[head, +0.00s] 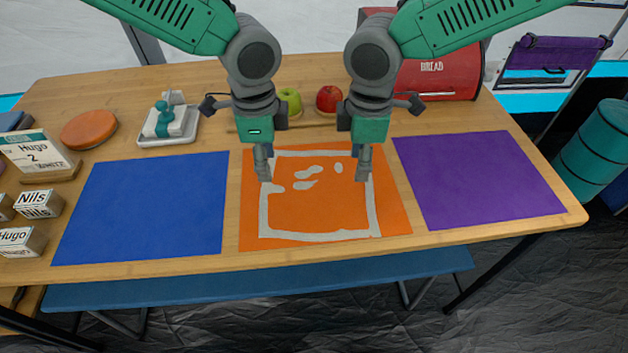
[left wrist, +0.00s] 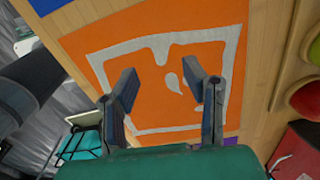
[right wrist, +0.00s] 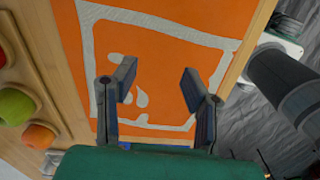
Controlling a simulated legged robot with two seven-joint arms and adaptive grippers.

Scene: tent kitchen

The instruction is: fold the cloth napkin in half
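The orange cloth napkin (head: 255,215) lies flat and unfolded on the wooden table, with a pale grey frame outline and several pale blotches on it. It fills much of the left wrist view (left wrist: 205,65) and the right wrist view (right wrist: 150,45). My left gripper (head: 263,166) is over the napkin's left part, fingers apart and empty. My right gripper (head: 363,164) is over its right part, also open and empty. Both point down; whether the fingertips touch the cloth I cannot tell. The arms hide part of its far edge.
A blue mat (head: 150,205) lies left of the napkin and a purple mat (head: 480,180) right. Behind are a green apple (head: 291,99), a red apple (head: 328,98), a red bread box (head: 452,78) and a butter dish (head: 168,130). Name blocks (head: 38,204) stand far left.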

